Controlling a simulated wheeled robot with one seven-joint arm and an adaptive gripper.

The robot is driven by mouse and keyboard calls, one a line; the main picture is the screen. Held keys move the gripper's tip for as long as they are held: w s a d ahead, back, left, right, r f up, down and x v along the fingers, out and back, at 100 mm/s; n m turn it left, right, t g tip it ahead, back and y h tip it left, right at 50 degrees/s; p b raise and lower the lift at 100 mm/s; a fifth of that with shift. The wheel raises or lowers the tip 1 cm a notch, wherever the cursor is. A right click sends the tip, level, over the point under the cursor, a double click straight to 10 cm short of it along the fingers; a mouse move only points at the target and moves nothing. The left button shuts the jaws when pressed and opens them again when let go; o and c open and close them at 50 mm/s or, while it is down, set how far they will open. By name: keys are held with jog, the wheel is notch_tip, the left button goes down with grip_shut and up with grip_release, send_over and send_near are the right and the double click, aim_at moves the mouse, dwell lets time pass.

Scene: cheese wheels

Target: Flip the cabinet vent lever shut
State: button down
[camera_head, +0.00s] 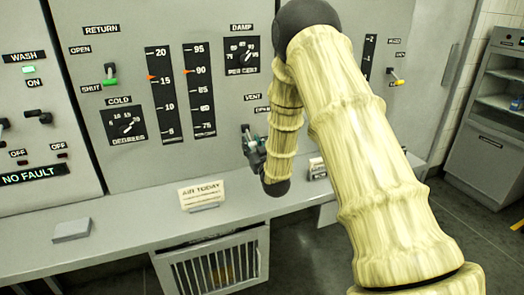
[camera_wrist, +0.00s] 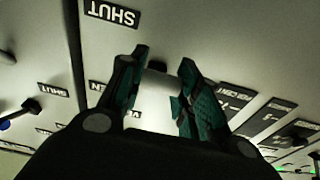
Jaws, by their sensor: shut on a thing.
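My gripper (camera_head: 253,147) is at the grey cabinet front, low and just left of my forearm, below the VENT label (camera_head: 252,97). In the wrist view its two teal-padded fingers (camera_wrist: 163,62) are shut on a pale, rounded handle (camera_wrist: 156,92), which I take as the vent lever. Labels VENT and OPEN show beside it, upside down and partly covered by the fingers. A SHUT label (camera_wrist: 112,13) is on the panel beyond the fingertips.
Below the panel runs a grey ledge (camera_head: 130,213) with an AIR TODAY card (camera_head: 201,193) and a small grey block (camera_head: 72,230). A barred crate (camera_head: 215,265) is underneath.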

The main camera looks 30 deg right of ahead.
jog(key=shift+f+b, duration=0.35)
jog(key=shift+r+t, duration=0.2)
jog(key=shift+t, duration=0.1)
jog(key=c, duration=1)
grip_release()
jog(key=v, duration=1.2)
jog(key=shift+f, duration=0.1)
